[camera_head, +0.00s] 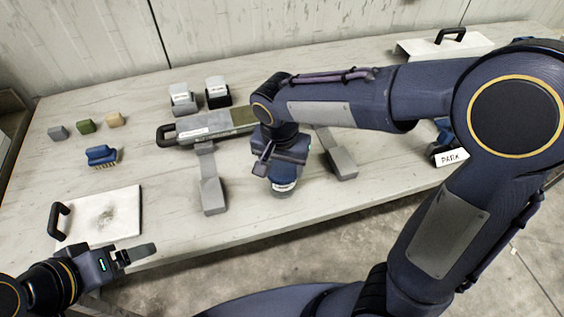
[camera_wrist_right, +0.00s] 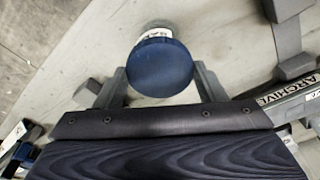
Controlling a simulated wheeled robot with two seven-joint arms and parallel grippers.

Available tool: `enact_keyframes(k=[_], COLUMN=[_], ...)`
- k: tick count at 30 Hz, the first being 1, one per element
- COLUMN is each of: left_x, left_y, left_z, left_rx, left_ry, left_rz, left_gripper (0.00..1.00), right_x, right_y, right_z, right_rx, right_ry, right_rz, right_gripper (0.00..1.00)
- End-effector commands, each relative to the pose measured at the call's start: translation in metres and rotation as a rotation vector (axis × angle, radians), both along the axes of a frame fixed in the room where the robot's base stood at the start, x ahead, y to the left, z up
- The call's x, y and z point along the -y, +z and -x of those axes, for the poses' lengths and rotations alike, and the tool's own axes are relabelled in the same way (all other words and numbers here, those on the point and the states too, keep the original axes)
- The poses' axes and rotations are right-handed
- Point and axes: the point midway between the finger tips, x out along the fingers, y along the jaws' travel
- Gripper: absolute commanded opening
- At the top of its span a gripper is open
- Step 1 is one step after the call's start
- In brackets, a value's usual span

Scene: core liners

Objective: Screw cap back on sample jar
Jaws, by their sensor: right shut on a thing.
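The sample jar (camera_head: 284,186) has a pale label and stands near the front edge of the table, below my right gripper (camera_head: 278,160). Its blue round cap (camera_wrist_right: 162,66) faces the right wrist camera, with part of the labelled jar (camera_wrist_right: 157,28) showing behind it. My right gripper (camera_wrist_right: 161,84) is shut on the cap, with one grey finger on each side. The frames do not show how tightly the cap sits on the jar. My left gripper (camera_head: 138,254) is apart from the jar, at the table's front left; its finger gap is not clear.
A long grey tray (camera_head: 190,132) lies behind the jar, with grey blocks (camera_head: 213,196) (camera_head: 342,162) on both sides. Two labelled jars (camera_head: 182,98) (camera_head: 217,92) stand behind. A blue brush (camera_head: 101,155) and a white board (camera_head: 125,205) are left. My right arm hides some table.

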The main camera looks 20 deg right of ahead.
Motion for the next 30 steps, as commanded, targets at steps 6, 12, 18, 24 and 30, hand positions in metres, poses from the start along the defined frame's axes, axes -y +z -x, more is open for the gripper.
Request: enact_keyframes(k=[6, 12, 18, 24, 30], left_x=[0.0, 0.0001, 0.0, 0.0, 0.0], left_y=[-0.0002, -0.0001, -0.0002, -0.0001, 0.0055], left_z=[0.0, 0.0, 0.0, 0.0, 0.0], left_rx=[0.0, 0.0, 0.0, 0.0, 0.0], left_ry=[0.0, 0.0, 0.0, 0.0, 0.0], left_rz=[0.0, 0.0, 0.0, 0.0, 0.0], left_gripper=[0.82, 0.82, 0.82, 0.82, 0.82], right_x=[0.0, -0.0001, -0.0001, -0.0001, -0.0001], right_y=[-0.0003, -0.0003, -0.0002, -0.0002, 0.0063], right_z=[0.0001, 0.0, 0.0, 0.0, -0.0001], right_rx=[0.0, 0.0, 0.0, 0.0, 0.001], right_ry=[0.0, 0.0, 0.0, 0.0, 0.0], right_rz=[0.0, 0.0, 0.0, 0.0, -0.001], right_gripper=[0.43, 0.68, 0.89, 0.89, 0.89])
